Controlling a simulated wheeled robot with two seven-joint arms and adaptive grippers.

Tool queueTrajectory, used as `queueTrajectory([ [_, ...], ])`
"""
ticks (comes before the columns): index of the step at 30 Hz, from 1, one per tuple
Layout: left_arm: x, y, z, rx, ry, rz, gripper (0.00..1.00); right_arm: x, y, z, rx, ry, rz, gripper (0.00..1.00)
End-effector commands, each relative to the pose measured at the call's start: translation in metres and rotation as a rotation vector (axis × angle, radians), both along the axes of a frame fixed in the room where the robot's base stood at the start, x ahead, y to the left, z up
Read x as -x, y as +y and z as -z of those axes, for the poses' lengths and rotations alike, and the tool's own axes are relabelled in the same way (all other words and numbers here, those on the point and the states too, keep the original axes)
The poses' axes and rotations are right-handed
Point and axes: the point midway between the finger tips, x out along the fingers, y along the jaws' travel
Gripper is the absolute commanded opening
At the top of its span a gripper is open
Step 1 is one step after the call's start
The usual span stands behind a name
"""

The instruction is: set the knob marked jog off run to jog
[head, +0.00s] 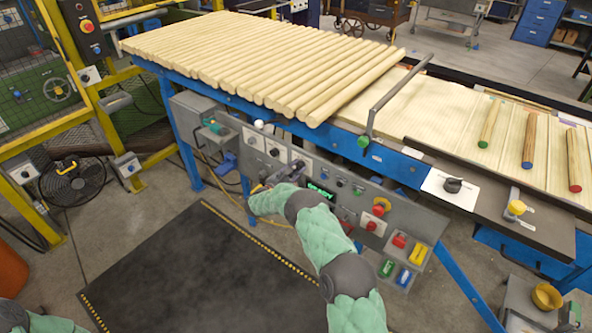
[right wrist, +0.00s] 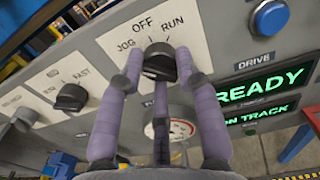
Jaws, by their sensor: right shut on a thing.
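The knob marked jog off run (right wrist: 159,60) is black, on a white plate lettered JOG, OFF and RUN, in the right wrist view. My right gripper (right wrist: 158,75) has its purple fingers around this knob, one at each side and one below, shut on it. The knob's grip bar is partly hidden, so I cannot tell exactly which mark it points to. In the head view my right gripper (head: 284,173) is at the front panel (head: 345,203), in front of the white plates, and hides most of the knob. My left gripper is out of view.
Another black knob (right wrist: 70,97) is left of the held one. A blue button (right wrist: 271,18) and a lit READY display (right wrist: 266,86) are to the right. A gauge (right wrist: 178,130) lies below. In the head view, wooden rods (head: 250,60) cover the table above the panel.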

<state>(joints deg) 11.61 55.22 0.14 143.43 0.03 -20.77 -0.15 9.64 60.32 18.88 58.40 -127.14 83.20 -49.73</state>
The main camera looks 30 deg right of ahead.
Motion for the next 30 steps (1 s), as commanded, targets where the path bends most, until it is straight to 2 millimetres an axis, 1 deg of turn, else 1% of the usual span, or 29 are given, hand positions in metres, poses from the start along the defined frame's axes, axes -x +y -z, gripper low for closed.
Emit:
queueTrajectory([
  [1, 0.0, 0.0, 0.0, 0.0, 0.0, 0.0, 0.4, 0.001, 0.0, 0.002, -0.002, 0.004, 0.0, 0.02],
  [2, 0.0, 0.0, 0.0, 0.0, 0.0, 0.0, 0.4, 0.001, 0.0, 0.002, -0.002, 0.004, 0.0, 0.37],
  [3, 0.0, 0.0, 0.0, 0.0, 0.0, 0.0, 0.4, 0.001, 0.0, 0.002, -0.002, 0.004, 0.0, 0.48],
  [4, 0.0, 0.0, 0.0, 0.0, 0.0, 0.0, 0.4, 0.001, 0.0, 0.002, -0.002, 0.004, 0.0, 0.57],
  [14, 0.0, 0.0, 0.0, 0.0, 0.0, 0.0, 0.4, 0.0, 0.0, 0.001, -0.001, 0.001, 0.0, 0.58],
  [17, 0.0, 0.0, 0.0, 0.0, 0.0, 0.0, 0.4, 0.002, 0.005, 0.001, -0.001, 0.001, -0.001, 0.58],
  [20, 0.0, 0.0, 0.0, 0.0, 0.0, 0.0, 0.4, 0.005, 0.016, 0.001, -0.001, 0.002, -0.004, 0.58],
  [23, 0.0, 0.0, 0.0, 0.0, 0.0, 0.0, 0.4, 0.012, 0.032, 0.001, -0.001, 0.001, -0.004, 0.58],
  [30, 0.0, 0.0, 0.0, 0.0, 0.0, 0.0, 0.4, 0.031, 0.076, 0.001, 0.0, 0.002, -0.003, 0.58],
])
